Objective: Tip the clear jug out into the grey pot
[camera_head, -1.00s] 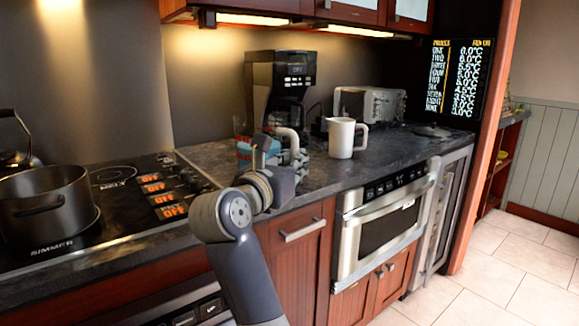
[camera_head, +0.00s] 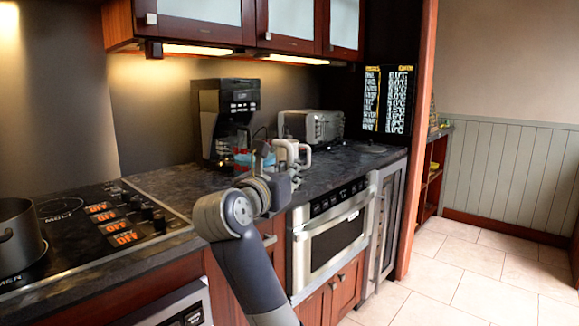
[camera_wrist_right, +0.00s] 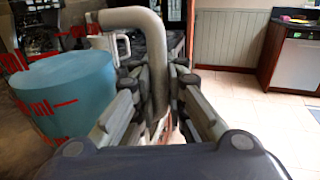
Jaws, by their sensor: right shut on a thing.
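The clear jug (camera_head: 243,163) holds blue contents and shows in front of the coffee maker in the head view, partly hidden by my arm. In the right wrist view the jug (camera_wrist_right: 80,92) fills the left side, with red markings, and looks roughly upright. My right gripper (camera_head: 288,165) is shut on its grey handle (camera_wrist_right: 155,60); the fingers (camera_wrist_right: 160,88) sit on either side of it. The jug's height above the counter is hard to tell. The grey pot (camera_head: 20,240) stands on the hob at the left, cut by the picture edge. My left gripper is not in view.
A white pitcher (camera_wrist_right: 108,44) stands behind the jug's handle. The coffee maker (camera_head: 222,118) and toaster (camera_head: 312,127) stand along the back wall. The hob (camera_head: 110,222) is left of the jug. An oven (camera_head: 330,235) is under the counter; open tiled floor (camera_head: 480,270) lies right.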

